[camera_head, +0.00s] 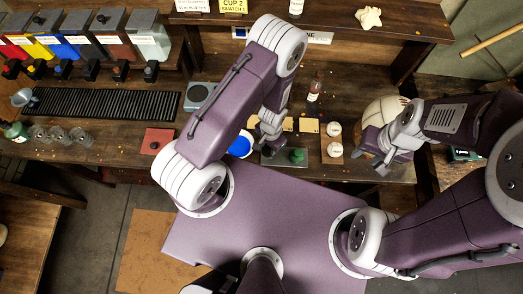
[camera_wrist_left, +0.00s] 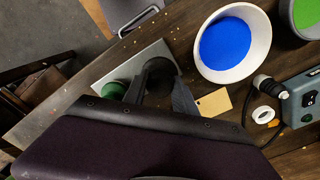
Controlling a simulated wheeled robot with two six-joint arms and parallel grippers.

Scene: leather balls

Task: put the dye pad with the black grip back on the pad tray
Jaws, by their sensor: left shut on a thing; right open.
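The grey pad tray (camera_head: 285,165) lies on the bench's front part, and it also shows in the left wrist view (camera_wrist_left: 148,58). A green-topped dye pad (camera_head: 298,156) sits on it, just beside my left gripper in the left wrist view (camera_wrist_left: 114,90). My left gripper (camera_head: 268,140) points down at the tray, shut on the dye pad with the black grip (camera_wrist_left: 159,68). That pad is over the tray, mostly hidden; I cannot tell whether it touches. My right gripper (camera_head: 376,160) is open and empty beside the pale leather ball (camera_head: 383,111).
A white bowl of blue dye (camera_wrist_left: 234,43) stands close to the tray. A green dye container (camera_wrist_left: 306,14) and a grey device (camera_wrist_left: 302,98) are near. Small white jars (camera_head: 334,149) stand right of the tray. A red square (camera_head: 157,141) lies left.

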